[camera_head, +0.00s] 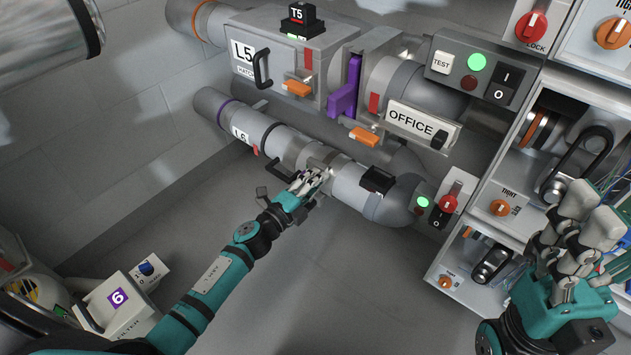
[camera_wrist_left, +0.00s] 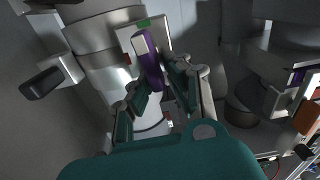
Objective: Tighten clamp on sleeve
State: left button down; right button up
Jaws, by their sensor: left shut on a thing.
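The metal sleeve (camera_head: 291,148) sits around the lower grey tube, marked L6 (camera_head: 240,135). A metal clamp band crosses the tube beside my left gripper (camera_head: 309,181). In the left wrist view, a clamp lever (camera_wrist_left: 148,62), purple with a pale grey face, stands out from the tube between the fingers of my left gripper (camera_wrist_left: 160,88). The gripper is shut on this lever. The fingers hide the lever's lower part, and the hand hides most of it in the head view. My right gripper (camera_head: 585,225) is raised at the lower right, away from the tube; its finger opening is unclear.
The upper L5 housing (camera_head: 275,60) and OFFICE sign (camera_head: 410,121) are above. A cabinet with belt drives (camera_head: 515,185) stands at right. Floor between is clear.

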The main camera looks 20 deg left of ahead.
pick_arm(q)
jog(key=shift+a+f+m, duration=0.1)
jog(key=shift+f+m, duration=0.3)
jog(key=c, duration=1.3)
grip_release()
jog(key=shift+a, duration=0.1)
jog(key=shift+c, duration=0.2)
jog(key=shift+r, duration=0.1)
jog(key=v, duration=1.2)
